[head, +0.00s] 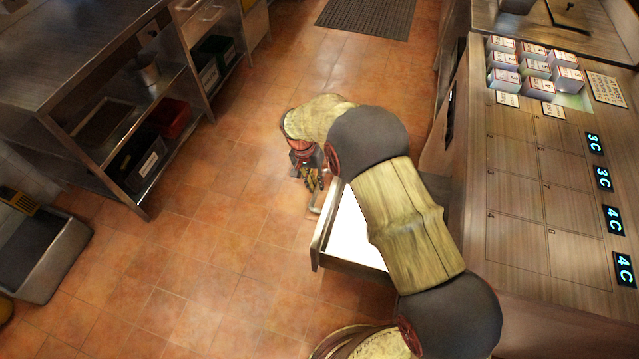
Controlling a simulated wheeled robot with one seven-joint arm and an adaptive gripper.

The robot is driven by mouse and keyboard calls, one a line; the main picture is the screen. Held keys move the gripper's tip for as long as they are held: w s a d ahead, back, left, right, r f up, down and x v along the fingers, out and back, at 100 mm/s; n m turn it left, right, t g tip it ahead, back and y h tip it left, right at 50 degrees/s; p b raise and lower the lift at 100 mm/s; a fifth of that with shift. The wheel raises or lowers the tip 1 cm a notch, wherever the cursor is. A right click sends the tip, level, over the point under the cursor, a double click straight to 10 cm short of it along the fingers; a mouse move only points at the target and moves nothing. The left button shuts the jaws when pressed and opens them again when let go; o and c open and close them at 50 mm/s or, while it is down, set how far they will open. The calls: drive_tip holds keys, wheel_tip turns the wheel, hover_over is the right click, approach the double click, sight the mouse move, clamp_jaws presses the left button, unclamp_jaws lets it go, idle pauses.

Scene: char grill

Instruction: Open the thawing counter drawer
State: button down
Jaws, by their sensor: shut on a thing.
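The thawing counter (520,215) stands at the right, with a wood-look top and lit number labels. Its drawer (345,232) is pulled partly out to the left, and its white inside shows. My arm crosses over the drawer and hides its right part and much of the counter's front. My gripper (313,180) is at the drawer's far front corner, beside the handle (318,203), and is shut on the handle. The fingertips are small and partly hidden here, so the exact contact is hard to make out.
A steel shelf table (75,60) with bins stands at the left. A grey basin (45,255) is at the lower left. Small boxes (535,65) sit on the counter's far end. The tiled floor (200,220) left of the drawer is clear. A dark mat (368,15) lies at the back.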

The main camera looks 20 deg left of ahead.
drive_tip(key=c, duration=1.8)
unclamp_jaws()
wheel_tip(320, 180, up, 12)
drive_tip(key=a, duration=0.2)
drive_tip(key=shift+a+f, duration=0.15)
drive_tip(key=shift+a, duration=0.05)
